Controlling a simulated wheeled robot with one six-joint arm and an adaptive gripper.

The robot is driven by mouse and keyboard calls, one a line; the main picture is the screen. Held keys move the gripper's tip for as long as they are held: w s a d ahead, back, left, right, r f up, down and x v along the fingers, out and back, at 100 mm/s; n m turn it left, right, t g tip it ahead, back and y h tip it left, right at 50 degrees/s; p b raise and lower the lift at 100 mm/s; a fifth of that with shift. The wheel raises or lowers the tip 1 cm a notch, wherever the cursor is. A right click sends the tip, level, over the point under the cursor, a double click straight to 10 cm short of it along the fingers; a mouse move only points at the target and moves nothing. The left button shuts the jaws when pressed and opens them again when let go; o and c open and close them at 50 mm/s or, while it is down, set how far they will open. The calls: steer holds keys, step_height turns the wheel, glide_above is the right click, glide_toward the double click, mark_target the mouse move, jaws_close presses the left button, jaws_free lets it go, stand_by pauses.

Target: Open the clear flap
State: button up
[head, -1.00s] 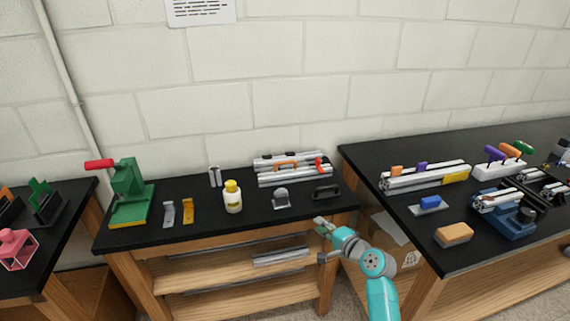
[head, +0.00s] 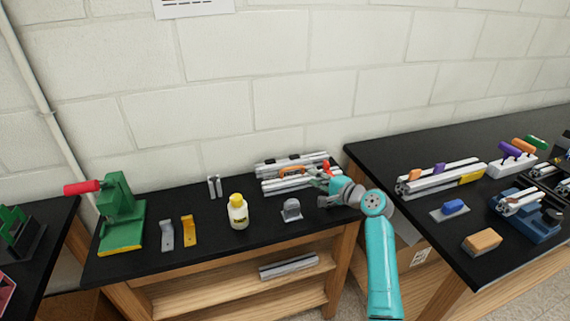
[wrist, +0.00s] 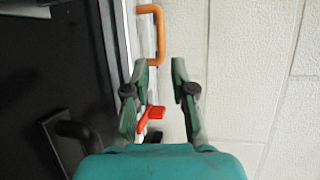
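The silver extrusion frame (head: 284,185) lies at the back of the middle bench, against the wall. It carries an orange handle (head: 291,172), also in the wrist view (wrist: 160,38), and a red latch (head: 326,165), also in the wrist view (wrist: 152,117). I cannot make out the clear flap itself. My gripper (head: 326,188) is at the frame's right end. In the wrist view my gripper (wrist: 162,75) is open, its fingers apart and empty. The red latch shows between the finger bases, close to the left finger, and the orange handle is beyond the fingertips.
A black handle (wrist: 65,140) lies left of my gripper in the wrist view. A grey rounded piece (head: 291,210), a yellow-capped bottle (head: 238,212) and a green press (head: 120,215) stand on the bench. The right bench holds an orange block (head: 482,242).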

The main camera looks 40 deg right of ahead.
mark_target(293, 168)
steer(key=x, duration=1.1)
steer(key=shift+r, duration=0.1)
jaws_close()
